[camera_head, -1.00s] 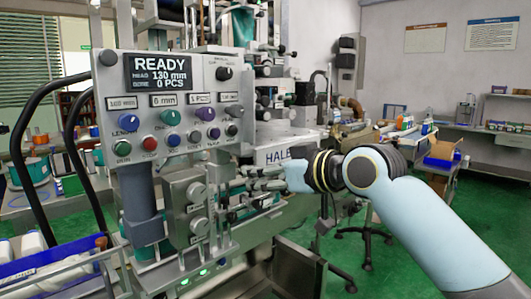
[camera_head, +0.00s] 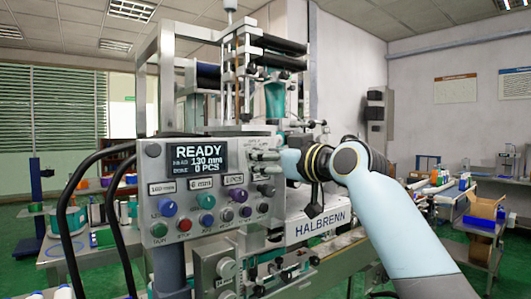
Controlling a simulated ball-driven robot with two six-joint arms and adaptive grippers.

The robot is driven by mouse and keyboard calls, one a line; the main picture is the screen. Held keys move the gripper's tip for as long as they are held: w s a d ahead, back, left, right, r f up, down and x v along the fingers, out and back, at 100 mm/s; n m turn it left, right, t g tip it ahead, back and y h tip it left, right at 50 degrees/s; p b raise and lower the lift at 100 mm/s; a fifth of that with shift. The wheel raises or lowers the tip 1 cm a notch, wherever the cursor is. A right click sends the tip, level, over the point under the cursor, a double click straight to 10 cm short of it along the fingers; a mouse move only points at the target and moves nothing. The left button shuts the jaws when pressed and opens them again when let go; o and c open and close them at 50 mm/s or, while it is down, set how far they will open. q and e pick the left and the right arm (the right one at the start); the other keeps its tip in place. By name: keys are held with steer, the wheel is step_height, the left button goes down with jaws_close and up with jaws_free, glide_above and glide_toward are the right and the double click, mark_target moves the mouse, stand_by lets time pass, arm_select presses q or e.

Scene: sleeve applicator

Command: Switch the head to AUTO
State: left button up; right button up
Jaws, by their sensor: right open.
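The grey control panel (camera_head: 150,210) stands left of centre, with a dark display (camera_head: 195,160) reading READY, 130 mm and 0 PCS. Below the display are white label windows and coloured knobs and buttons, among them a purple knob (camera_head: 167,207), a teal knob (camera_head: 206,200) and a red button (camera_head: 184,225). My right gripper (camera_head: 264,164) is open, with its fingers over the panel's upper right edge. The black selector in that corner is hidden behind the fingers, so its setting and any contact cannot be told. My left gripper is out of view.
The machine's frame and rollers (camera_head: 280,55) rise behind the panel. The white HALBRENN housing (camera_head: 318,222) lies just below my right forearm. Black hoses (camera_head: 70,195) curve at the panel's left. A bench with boxes (camera_head: 480,220) stands at the right.

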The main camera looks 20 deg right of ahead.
steer(key=shift+w+a, duration=0.15)
steer(key=shift+w, duration=0.1)
jaws_close()
stand_by(0.3)
steer(key=m+p, duration=0.3)
steer(key=m, duration=0.1)
steer(key=shift+r, duration=0.15)
steer(key=m+p, duration=0.3)
steer(key=m, duration=0.1)
steer(key=shift+m, duration=0.4)
steer(key=shift+p, duration=0.35)
